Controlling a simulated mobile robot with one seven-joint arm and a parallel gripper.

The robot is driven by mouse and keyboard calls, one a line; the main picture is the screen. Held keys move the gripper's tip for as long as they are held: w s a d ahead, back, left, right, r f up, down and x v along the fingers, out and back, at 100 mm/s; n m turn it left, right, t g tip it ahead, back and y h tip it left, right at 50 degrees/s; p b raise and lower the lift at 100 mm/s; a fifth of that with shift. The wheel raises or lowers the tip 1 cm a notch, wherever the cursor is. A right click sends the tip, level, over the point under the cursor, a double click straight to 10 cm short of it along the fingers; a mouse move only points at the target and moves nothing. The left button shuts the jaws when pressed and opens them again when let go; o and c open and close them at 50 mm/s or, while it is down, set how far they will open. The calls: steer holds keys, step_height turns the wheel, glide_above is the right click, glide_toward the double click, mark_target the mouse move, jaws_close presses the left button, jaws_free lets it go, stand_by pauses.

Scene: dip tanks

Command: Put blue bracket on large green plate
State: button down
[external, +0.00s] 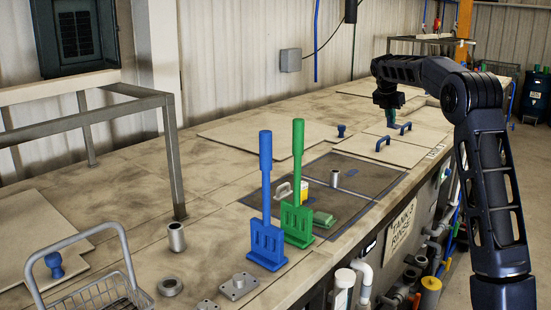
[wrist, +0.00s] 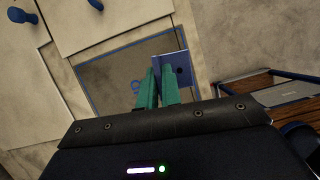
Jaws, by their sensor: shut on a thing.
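My gripper (wrist: 157,70) has green fingers and is closed on the blue bracket (wrist: 182,68), which shows in the wrist view as a flat blue piece with a small hole at the right of the fingertips. In the external view my gripper (external: 391,112) hangs over the far right part of the long bench; the bracket cannot be made out there. I cannot pick out a large green plate with certainty. A small flat green piece (external: 323,219) lies on the dark panel beside the green-handled rack (external: 297,222).
Blue handles (external: 383,143) stick up from a lid near my gripper. A wire basket (external: 100,298) and metal frame (external: 172,150) are at left. A blue-outlined grey area (wrist: 108,82) lies below the gripper.

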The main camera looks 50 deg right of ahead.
steer(key=w+a+r+n+t, duration=0.1)
steer(key=w+a+r, duration=0.1)
steer(key=a, duration=0.5)
steer(key=w+a+r+n, duration=0.2)
steer(key=a, duration=0.4)
step_height(320, 180, up, 5)
steer(key=n+t+y, duration=0.1)
steer(key=n+t, duration=0.2)
steer(key=n, duration=0.4)
glide_above(315, 214)
steer(key=s+a, duration=0.1)
step_height(315, 214, down, 27)
steer(key=shift+s+a+f, duration=0.1)
steer(key=shift+s+f, duration=0.05)
steer(key=c, duration=2)
jaws_free()
steer(key=shift+f, duration=0.15)
steer(key=o, duration=0.4)
